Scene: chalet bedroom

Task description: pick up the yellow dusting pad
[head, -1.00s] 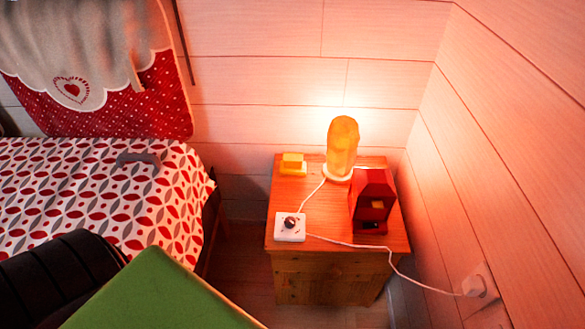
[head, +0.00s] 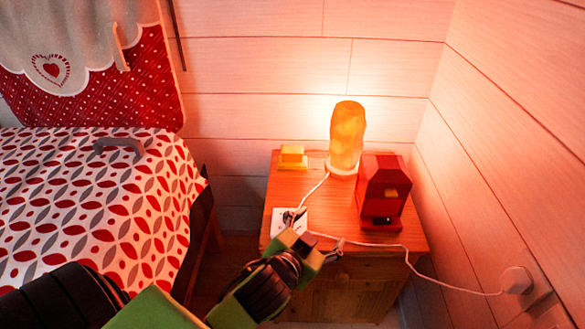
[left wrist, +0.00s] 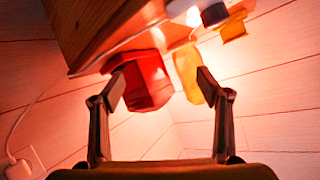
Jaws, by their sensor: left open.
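The yellow dusting pad (head: 292,157) sits at the back left corner of the wooden nightstand (head: 345,235), left of the lamp. It looks like a small yellow block on a wider yellow base. In the left wrist view the pad (left wrist: 233,28) shows at the upper right, beyond the fingertips. My left gripper (head: 316,233) is open and empty at the nightstand's front edge, in front of the pad and apart from it. In the left wrist view the left gripper's fingers (left wrist: 160,88) stand wide apart. My right gripper is not in view.
A glowing orange lamp (head: 347,136) and a red box-like object (head: 384,189) stand right of the pad. A white dimmer (head: 284,218) lies behind my left gripper, partly covered. A white cord crosses the top to a wall socket (head: 516,280). The bed (head: 90,190) is at left.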

